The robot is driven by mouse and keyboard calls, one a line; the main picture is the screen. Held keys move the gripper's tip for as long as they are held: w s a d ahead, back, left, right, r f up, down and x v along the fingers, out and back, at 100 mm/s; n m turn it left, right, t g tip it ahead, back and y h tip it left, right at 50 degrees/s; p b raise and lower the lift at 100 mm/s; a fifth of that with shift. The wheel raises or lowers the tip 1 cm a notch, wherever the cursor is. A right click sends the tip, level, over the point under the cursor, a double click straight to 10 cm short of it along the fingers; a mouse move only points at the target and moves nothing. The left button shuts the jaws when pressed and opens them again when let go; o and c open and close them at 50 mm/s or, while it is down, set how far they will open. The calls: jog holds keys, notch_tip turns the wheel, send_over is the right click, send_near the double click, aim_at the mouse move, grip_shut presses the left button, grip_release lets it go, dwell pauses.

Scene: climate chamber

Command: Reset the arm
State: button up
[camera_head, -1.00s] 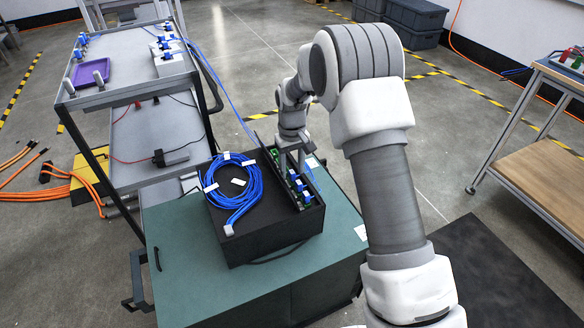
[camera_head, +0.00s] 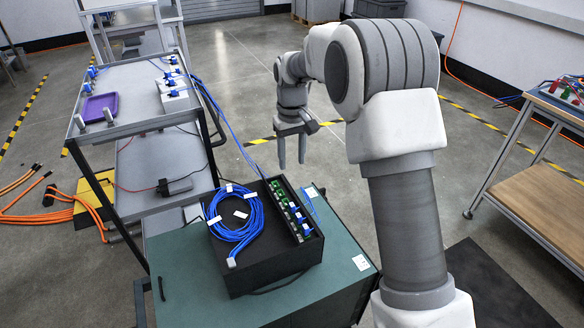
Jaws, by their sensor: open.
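My gripper (camera_head: 291,150) points down with its two fingers apart and nothing between them. It hangs in the air above and behind the far end of the black box (camera_head: 270,265), clear of it. My arm reaches in from the right side of the picture, bent at a high elbow. The box stands on a green cabinet (camera_head: 185,270) and has a row of green and blue connectors (camera_head: 290,207) along its right side. A coil of blue cable (camera_head: 236,220) with white tags lies on the box's top.
A grey trolley (camera_head: 140,125) at the left carries a purple tray (camera_head: 100,107) and white blocks with blue plugs (camera_head: 174,90). A blue cable runs from it towards the box. A wooden-shelved table (camera_head: 545,190) stands at the right. Open floor lies behind the box.

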jog(key=shift+r, duration=0.6)
jog(key=s+d+r+m+t, duration=0.1)
jog(key=s+d+r, duration=0.2)
jog(key=s+r, duration=0.35)
jog(key=s+d+r+m+t, duration=0.1)
jog(key=s+d+r, duration=0.3)
jog(key=s+r, duration=0.25)
jog(key=s+d+m+t, duration=0.1)
jog(key=s+d+t, duration=0.1)
jog(key=s, duration=0.8)
jog(key=s+d+m+t, duration=0.2)
jog(key=s+d, duration=0.1)
jog(key=s, duration=0.7)
notch_tip(320, 180, up, 19)
jog(key=p, duration=1.8)
jog(key=shift+w+a+f, duration=0.15)
jog(key=shift+w+a, duration=0.1)
jog(key=shift+w, duration=0.15)
